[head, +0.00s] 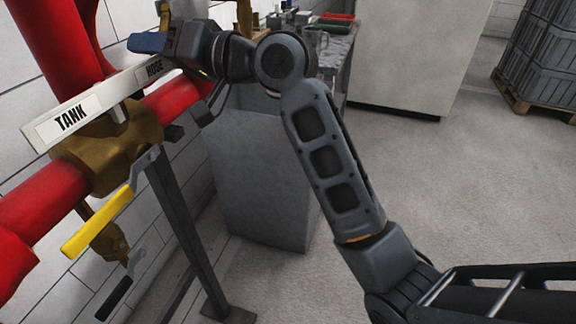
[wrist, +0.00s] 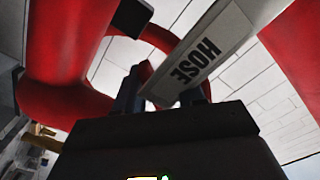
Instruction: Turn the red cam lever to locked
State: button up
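My gripper (head: 150,43) is at the upper left of the head view, beside the HOSE end of a white label bar (head: 85,105). In the wrist view my gripper (wrist: 165,92) has its two dark fingers apart, and the HOSE plate (wrist: 205,58) shows beyond and between them. A small red piece (wrist: 146,70) shows near the left finger; I cannot tell whether it is the red cam lever. No red cam lever can be clearly made out in the head view, where my gripper and arm cover part of the pipework.
Thick red pipes (head: 45,200) and a brass valve body (head: 110,150) stand close by on the left. A yellow lever (head: 97,222) hangs below. A grey post (head: 185,230) stands under the pipes.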

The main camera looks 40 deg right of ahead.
notch_tip(320, 180, up, 6)
jog(key=s+a+m+p, duration=0.1)
jog(key=a+m+p, duration=0.1)
jog(key=m+p, duration=0.75)
jog(key=f+b+v, duration=0.1)
jog(key=b+v, duration=0.1)
jog(key=v, duration=0.6)
jog(key=s+d+f+t+h, duration=0.1)
jog(key=s+f+h, duration=0.7)
jog(key=s+f, duration=1)
notch_tip(320, 180, down, 2)
jog(key=shift+s+d+f+h, duration=0.2)
jog(key=shift+s+d+h, duration=0.1)
jog(key=shift+d, duration=0.2)
jog(key=shift+n, duration=0.25)
